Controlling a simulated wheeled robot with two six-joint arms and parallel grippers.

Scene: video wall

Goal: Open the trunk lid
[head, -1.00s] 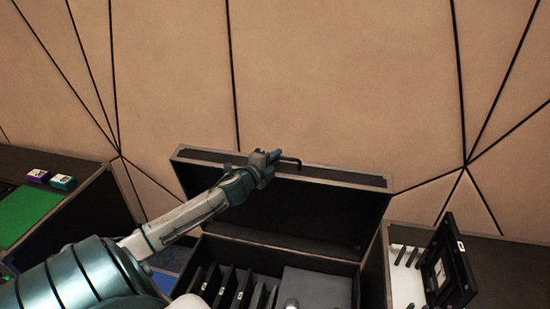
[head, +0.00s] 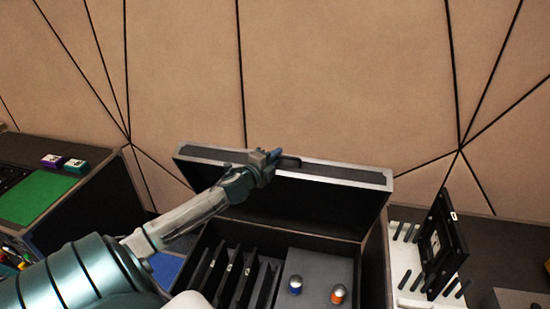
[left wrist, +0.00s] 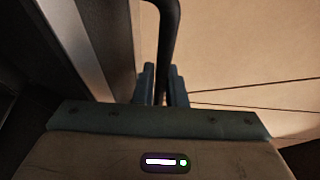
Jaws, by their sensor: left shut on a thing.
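The black trunk (head: 367,272) stands open in front of me in the head view. Its lid (head: 330,208) is raised, with the dark inside facing me. My left gripper (head: 274,158) is at the lid's upper edge, shut on the dark trunk handle (head: 291,162). In the left wrist view the curved handle (left wrist: 168,38) runs down between the two fingers of the gripper (left wrist: 161,85), and the lid's metal edging (left wrist: 78,42) is at the left. My right gripper is not in view.
The trunk holds dark upright dividers (head: 232,272), a blue-based can (head: 295,285) and an orange-based can (head: 338,294). A white rack with a dark panel (head: 442,245) stands at right.

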